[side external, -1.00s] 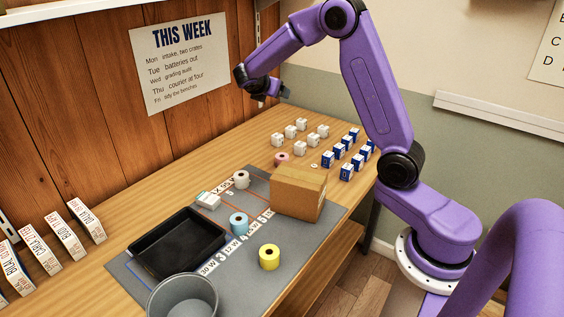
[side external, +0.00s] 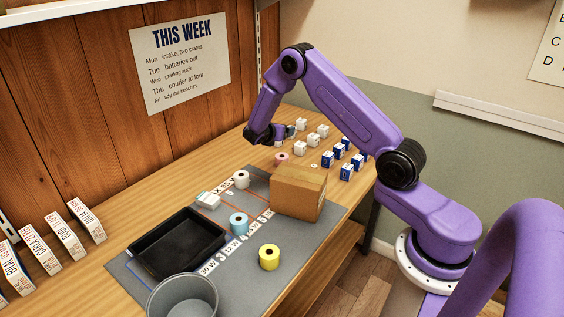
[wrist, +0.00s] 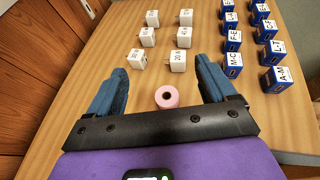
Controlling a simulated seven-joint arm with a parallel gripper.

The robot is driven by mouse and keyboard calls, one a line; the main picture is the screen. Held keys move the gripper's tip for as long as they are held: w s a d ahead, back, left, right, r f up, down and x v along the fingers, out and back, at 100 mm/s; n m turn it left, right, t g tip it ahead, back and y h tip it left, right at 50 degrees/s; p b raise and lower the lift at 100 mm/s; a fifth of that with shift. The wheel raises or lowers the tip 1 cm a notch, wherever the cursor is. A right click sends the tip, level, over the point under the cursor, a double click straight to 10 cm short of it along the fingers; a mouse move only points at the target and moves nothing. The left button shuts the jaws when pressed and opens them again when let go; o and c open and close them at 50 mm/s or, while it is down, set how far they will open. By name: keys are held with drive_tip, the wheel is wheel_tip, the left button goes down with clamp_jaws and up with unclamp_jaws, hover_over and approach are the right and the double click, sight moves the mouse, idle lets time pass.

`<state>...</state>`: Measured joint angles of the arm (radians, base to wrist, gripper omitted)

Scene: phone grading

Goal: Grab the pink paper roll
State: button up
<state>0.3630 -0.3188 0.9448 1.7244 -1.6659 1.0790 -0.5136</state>
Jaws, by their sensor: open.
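My gripper (wrist: 166,80) is open, with a finger to each side and apart from the roll. In the side view my gripper (side external: 284,133) is low over the table just behind the roll; its fingers are partly hidden by the wrist.
Several white blocks (wrist: 178,60) and several blue-and-white boxes (wrist: 273,79) stand beyond the fingers. A cardboard box (side external: 298,190), a white roll (side external: 241,179), a blue roll (side external: 238,223), a yellow roll (side external: 269,257) and a black tray (side external: 176,243) are on the grey mat (side external: 250,290).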

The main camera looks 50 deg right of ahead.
approach(284, 157)
drive_tip(key=x, duration=0.5)
drive_tip(key=shift+w+a+f, duration=0.1)
drive_tip(key=shift+w+f, duration=0.05)
drive_tip(key=shift+f, duration=0.3)
drive_tip(key=shift+w+x, duration=0.15)
drive_tip(key=shift+x, duration=1.7)
drive_tip(key=shift+w+x, duration=0.15)
drive_tip(key=shift+x, duration=1.7)
drive_tip(key=shift+r, duration=0.15)
drive_tip(key=c, duration=1.1)
